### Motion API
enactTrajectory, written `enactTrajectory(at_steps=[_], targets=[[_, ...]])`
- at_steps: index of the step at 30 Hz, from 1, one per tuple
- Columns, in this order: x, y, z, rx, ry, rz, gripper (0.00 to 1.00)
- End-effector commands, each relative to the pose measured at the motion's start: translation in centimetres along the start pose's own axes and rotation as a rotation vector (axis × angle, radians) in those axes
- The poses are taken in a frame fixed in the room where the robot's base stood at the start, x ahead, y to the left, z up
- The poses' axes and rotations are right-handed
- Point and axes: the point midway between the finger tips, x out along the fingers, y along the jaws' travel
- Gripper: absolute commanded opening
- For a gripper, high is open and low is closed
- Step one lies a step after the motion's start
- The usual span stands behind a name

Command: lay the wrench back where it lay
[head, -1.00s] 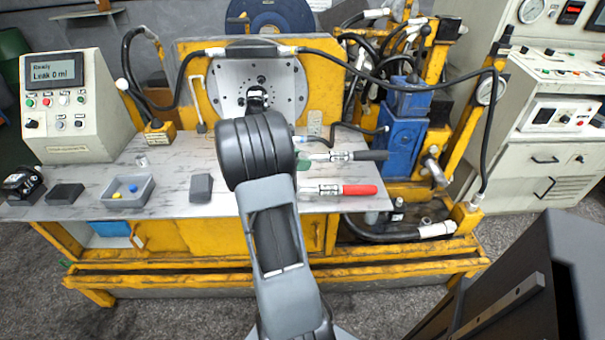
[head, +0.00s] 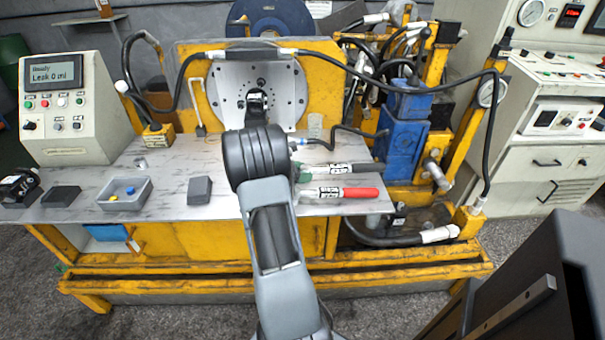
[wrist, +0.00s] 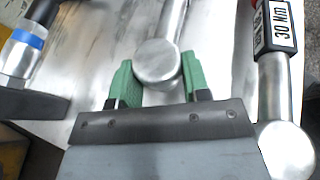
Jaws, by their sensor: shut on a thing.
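My gripper (wrist: 158,78) has green fingers and is shut on the silver end of a torque wrench (wrist: 157,62). In the head view this is the black-handled wrench (head: 355,169), with its handle pointing right over the right part of the bench top. My arm mostly hides the gripper there. I cannot tell whether the held wrench touches the bench. A red-handled wrench (head: 355,193) lies parallel to it, on the near side. In the wrist view that second wrench (wrist: 274,85) is at the right, apart from my fingers, with a "30 Nm" label.
A hose fitting with a blue band (wrist: 28,40) is close on the wrist view's left. The metal bench top (head: 165,190) carries a grey tray (head: 123,205) with small parts, dark blocks and a control box (head: 65,105). A blue valve block (head: 402,140) stands beyond the handles.

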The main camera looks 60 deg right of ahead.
Motion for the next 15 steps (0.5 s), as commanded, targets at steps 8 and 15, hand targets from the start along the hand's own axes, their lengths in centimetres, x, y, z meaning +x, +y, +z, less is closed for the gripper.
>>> enactTrajectory(at_steps=[8,15], targets=[[0.12,-0.01,-0.31,0.001,0.000,0.000,0.48],[0.12,-0.01,-0.30,0.000,0.000,0.000,0.69]])
